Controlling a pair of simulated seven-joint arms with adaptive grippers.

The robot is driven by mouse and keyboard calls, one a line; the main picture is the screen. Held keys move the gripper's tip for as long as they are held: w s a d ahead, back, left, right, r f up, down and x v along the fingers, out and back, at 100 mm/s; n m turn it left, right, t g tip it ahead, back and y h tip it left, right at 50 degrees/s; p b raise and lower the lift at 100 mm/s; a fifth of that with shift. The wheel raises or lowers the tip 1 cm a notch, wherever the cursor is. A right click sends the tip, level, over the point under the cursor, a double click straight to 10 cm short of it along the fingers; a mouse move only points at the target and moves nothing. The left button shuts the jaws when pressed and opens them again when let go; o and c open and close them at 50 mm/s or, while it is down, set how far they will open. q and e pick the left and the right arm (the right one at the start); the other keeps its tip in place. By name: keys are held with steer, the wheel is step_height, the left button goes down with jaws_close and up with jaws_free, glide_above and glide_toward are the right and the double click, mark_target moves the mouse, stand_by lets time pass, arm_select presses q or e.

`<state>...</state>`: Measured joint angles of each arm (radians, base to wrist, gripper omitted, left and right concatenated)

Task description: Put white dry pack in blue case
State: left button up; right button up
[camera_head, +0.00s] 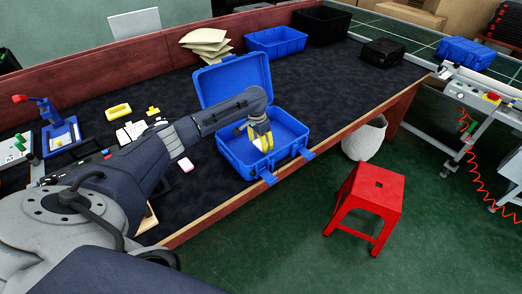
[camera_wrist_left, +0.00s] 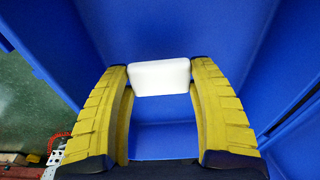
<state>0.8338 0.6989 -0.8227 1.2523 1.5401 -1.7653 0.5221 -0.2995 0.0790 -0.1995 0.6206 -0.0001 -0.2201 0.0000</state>
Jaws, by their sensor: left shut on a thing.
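The blue case (camera_head: 234,153) stands open on the dark table, with its lid (camera_head: 233,82) raised at the back. My left gripper (camera_head: 263,146) is over the case's tray, its yellow fingers pointing down into it. In the left wrist view the left gripper (camera_wrist_left: 160,82) is shut on the white dry pack (camera_wrist_left: 160,76), which sits between the fingertips. Blue case walls (camera_wrist_left: 225,35) surround it there. In the head view the pack is mostly hidden by the fingers. I cannot tell whether it touches the case floor. My right gripper is in neither view.
A blue bin (camera_head: 275,43) and a black bin (camera_head: 321,27) stand at the back, beside stacked beige packs (camera_head: 206,42). A red stool (camera_head: 368,200) stands on the floor.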

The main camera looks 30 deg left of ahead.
mark_target(261, 153)
arm_select(q)
steer(key=shift+f, duration=2.05)
steer(key=shift+f, duration=0.1)
steer(key=o, duration=0.9)
steer(key=r, duration=0.4)
steer(key=s+r, duration=0.1)
steer(key=r, duration=0.7)
steer(key=shift+s+a, duration=0.2)
